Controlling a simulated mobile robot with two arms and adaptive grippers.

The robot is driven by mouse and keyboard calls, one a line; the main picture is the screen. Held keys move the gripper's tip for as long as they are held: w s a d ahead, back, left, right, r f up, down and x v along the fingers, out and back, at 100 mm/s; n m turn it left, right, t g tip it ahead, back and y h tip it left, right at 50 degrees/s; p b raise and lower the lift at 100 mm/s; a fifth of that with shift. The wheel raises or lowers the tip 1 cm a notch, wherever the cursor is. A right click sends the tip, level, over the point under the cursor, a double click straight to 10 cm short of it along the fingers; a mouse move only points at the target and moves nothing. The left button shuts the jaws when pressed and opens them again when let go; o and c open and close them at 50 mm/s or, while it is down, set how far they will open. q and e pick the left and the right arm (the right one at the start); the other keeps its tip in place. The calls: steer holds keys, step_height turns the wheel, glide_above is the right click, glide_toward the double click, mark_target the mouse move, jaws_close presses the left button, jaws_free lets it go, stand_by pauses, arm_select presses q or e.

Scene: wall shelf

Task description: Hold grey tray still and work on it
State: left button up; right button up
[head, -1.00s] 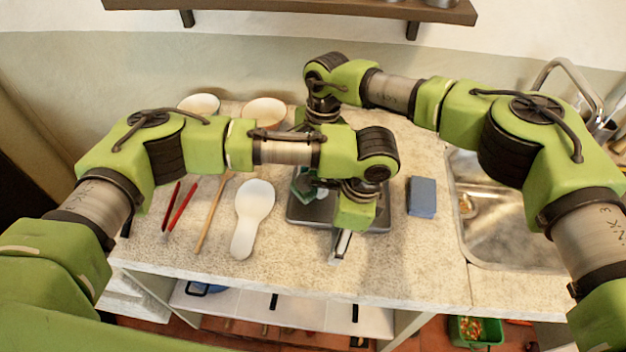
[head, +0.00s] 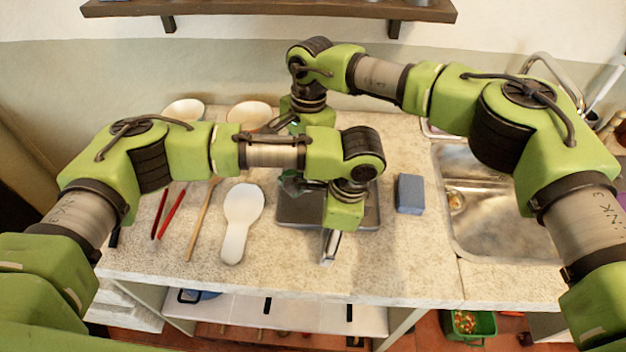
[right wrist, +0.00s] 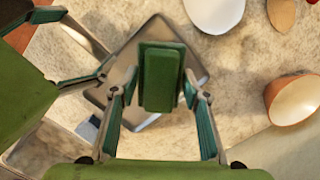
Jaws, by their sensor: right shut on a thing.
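The grey tray (head: 366,218) lies on the counter, partly hidden by my arms; its corner also shows in the right wrist view (right wrist: 152,30). My right gripper (right wrist: 160,88) is shut on a green block (right wrist: 161,80) above the tray. In the head view, my left arm hides most of the right gripper. My left gripper (head: 330,246) points down at the tray's front edge. In the right wrist view, its fingertips (right wrist: 108,66) are close together at the tray's edge. I cannot tell whether they clamp it.
A white spoon rest (head: 241,220), a wooden stick (head: 202,222) and red sticks (head: 170,214) lie left of the tray. Two bowls (head: 184,109) (head: 250,115) stand behind. A blue sponge (head: 410,194) lies right, before the sink (head: 485,225).

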arm_select(q)
steer(key=o, duration=0.7)
